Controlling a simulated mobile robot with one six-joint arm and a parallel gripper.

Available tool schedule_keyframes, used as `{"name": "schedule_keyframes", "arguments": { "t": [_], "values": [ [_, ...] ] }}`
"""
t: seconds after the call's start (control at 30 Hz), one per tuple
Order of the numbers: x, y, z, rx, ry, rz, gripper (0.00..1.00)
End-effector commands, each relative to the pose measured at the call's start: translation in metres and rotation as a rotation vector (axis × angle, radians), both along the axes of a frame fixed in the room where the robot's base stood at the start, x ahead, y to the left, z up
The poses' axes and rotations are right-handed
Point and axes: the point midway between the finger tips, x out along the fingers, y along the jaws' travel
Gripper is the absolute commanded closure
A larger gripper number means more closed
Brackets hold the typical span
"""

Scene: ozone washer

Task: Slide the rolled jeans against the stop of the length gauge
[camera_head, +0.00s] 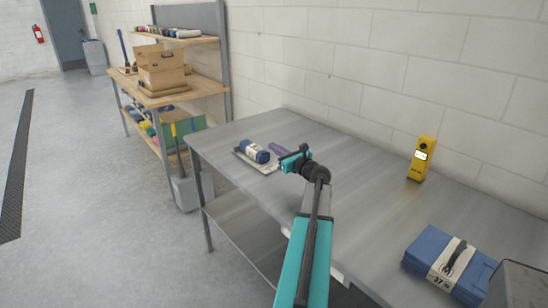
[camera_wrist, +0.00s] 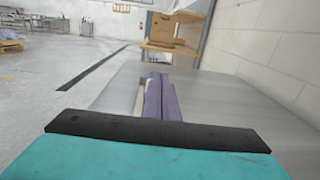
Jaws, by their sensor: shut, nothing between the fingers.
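The rolled jeans (camera_head: 256,151), a dark blue roll with a pale band, lie on a flat, light-coloured plate (camera_head: 268,169) that looks like the length gauge, near the far left part of the steel table. A long purple piece (camera_head: 278,148) lies just right of the roll; I cannot tell whether it is the gauge's stop. It also shows in the wrist view (camera_wrist: 158,98), straight ahead of my gripper. My gripper (camera_head: 287,162), teal, is shut and empty, right of the roll and apart from it. The roll is not clearly visible in the wrist view.
A yellow device (camera_head: 421,158) stands near the wall on the steel table (camera_head: 345,205). Folded blue jeans with a label band (camera_head: 448,262) lie at the right front, beside a grey box (camera_head: 518,284). A wooden bench with cardboard boxes (camera_head: 162,72) stands behind. The table's middle is clear.

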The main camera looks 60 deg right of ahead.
Motion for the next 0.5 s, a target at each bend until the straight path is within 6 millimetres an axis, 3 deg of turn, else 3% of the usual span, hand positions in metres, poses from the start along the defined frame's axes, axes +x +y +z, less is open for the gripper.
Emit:
{"name": "schedule_keyframes", "arguments": {
  "t": [0.33, 0.5],
  "values": [
    [0.000, 0.001, 0.040, -0.002, 0.000, 0.001, 1.00],
    [0.026, -0.010, 0.036, 0.000, 0.000, 0.002, 1.00]
  ]
}}
